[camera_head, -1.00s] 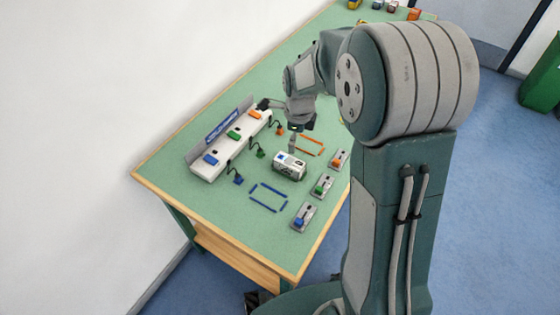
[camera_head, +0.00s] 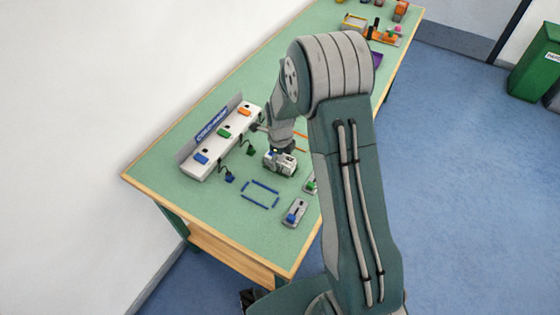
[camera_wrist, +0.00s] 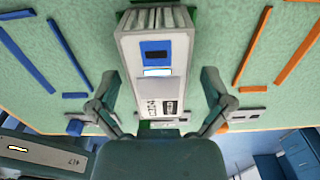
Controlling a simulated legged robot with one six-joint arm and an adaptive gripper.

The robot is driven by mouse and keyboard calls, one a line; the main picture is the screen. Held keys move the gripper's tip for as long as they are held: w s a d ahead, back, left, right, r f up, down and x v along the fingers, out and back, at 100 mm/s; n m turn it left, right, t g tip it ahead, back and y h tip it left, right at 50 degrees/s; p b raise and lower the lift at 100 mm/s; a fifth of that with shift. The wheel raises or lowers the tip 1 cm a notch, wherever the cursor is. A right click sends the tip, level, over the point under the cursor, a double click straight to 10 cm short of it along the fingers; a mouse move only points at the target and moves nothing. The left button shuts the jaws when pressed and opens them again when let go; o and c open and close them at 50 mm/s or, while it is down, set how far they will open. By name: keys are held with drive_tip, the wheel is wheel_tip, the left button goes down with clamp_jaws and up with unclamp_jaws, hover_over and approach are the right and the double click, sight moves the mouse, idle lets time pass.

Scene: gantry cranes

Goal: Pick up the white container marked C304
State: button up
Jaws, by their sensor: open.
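A white container (camera_head: 280,163) sits on the green table in the head view, directly below my gripper (camera_head: 281,150). In the wrist view the container (camera_wrist: 156,45) fills the upper middle, with a blue square, a light panel and dark lettering that I cannot read surely. My gripper (camera_wrist: 158,108) is open there, one finger on each side of the container's near part. I cannot tell whether either finger touches it. My arm hides part of the container's surroundings in the head view.
A blue outline (camera_head: 260,194) is marked in front of the container; an orange outline (camera_wrist: 270,50) lies on its other side. A white rack (camera_head: 222,138) with coloured blocks stands along the wall side. Small switch plates, one blue (camera_head: 295,213), line the near edge.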

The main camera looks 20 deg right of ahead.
drive_tip(key=shift+f, duration=0.65)
drive_tip(key=c, duration=1.3)
drive_tip(key=shift+o, duration=0.2)
